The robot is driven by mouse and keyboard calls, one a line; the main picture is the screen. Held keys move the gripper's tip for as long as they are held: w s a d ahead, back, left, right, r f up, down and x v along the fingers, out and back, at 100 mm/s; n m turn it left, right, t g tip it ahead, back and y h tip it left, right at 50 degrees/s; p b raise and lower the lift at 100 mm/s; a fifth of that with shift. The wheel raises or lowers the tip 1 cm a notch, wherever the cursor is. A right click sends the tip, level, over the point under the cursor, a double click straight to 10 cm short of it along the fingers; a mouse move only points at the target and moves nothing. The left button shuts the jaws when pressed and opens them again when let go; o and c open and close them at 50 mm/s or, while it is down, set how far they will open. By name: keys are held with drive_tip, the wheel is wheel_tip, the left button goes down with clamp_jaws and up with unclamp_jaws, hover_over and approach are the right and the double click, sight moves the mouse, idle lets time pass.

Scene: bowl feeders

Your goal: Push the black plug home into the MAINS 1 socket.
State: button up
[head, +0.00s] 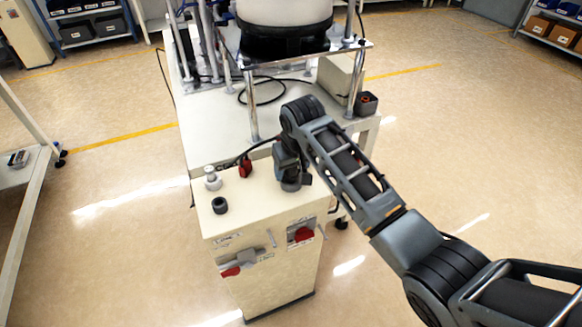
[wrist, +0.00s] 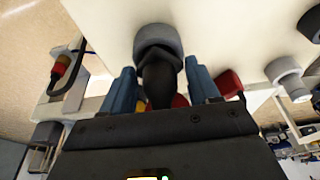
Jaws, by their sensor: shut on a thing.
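My gripper (head: 290,172) points down at the right part of the cream cabinet's top. In the wrist view its blue fingers (wrist: 162,88) are shut on the black plug (wrist: 158,75), one on each side. The plug's far end meets a grey round socket collar (wrist: 157,36) and lines up with it. I cannot tell how deep it sits. In the head view the gripper mostly hides the plug, and a bit of grey shows below it. No MAINS 1 label is readable.
A red plug (head: 245,168) with a dark cable stands left of my gripper on the cabinet top (head: 262,200). Further left are a grey fitting (head: 211,179) and a black ring (head: 220,205). A bowl feeder table (head: 215,120) stands behind.

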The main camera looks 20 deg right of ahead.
drive_tip(key=shift+s+f+b, duration=0.25)
drive_tip(key=shift+f+b, duration=0.2)
drive_tip(key=shift+f, duration=0.6)
idle(0.4)
drive_tip(key=o, duration=1.4)
drive_tip(key=shift+c, duration=0.2)
drive_tip(key=shift+a, duration=0.25)
drive_tip(key=c, duration=0.3)
drive_tip(key=shift+o, duration=0.6)
drive_tip(key=shift+w+p+v, duration=0.2)
drive_tip(key=shift+p+v, duration=0.95)
drive_tip(key=shift+p, duration=0.15)
drive_tip(key=shift+v, duration=1.15)
drive_tip(key=shift+w+d+v, duration=0.15)
drive_tip(key=shift+v, duration=0.6)
drive_tip(key=shift+w+d+v, duration=0.1)
drive_tip(key=shift+v, duration=0.7)
